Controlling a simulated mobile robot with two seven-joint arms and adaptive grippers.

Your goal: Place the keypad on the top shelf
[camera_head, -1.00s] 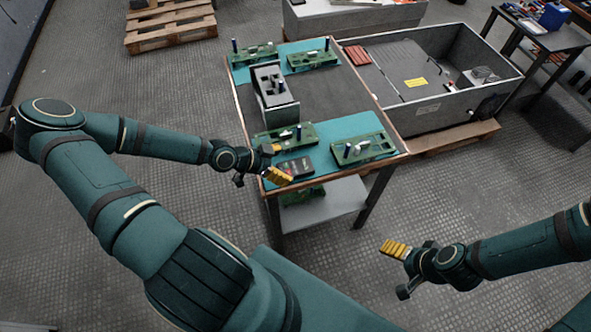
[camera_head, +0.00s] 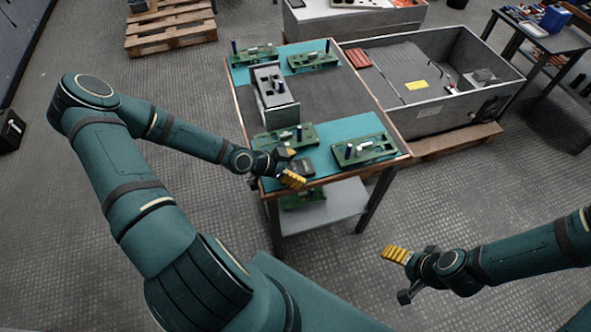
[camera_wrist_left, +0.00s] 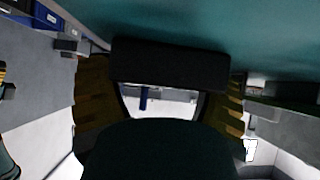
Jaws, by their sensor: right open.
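The keypad (camera_head: 303,166) is a small dark box on the teal mat near the table's front edge. My left gripper (camera_head: 291,167) is at its left side, with yellow fingertips on either side of it, and part of the keypad is hidden. In the left wrist view the fingers (camera_wrist_left: 165,98) stand wide apart with a dark block (camera_wrist_left: 170,62) spanning between them, seemingly the keypad. I cannot tell whether the fingers press on it. My right gripper (camera_head: 396,272) is open and empty, away from the table. The grey lower shelf (camera_head: 335,206) is under the table; I cannot tell which shelf is the top shelf.
Green boards with blue posts lie beside the keypad, behind it (camera_head: 286,135) and to its right (camera_head: 363,150). A grey stepped box (camera_head: 273,98) stands mid-table. Another green board (camera_head: 302,199) lies on the lower shelf. A large grey bin (camera_head: 430,112) stands right of the table.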

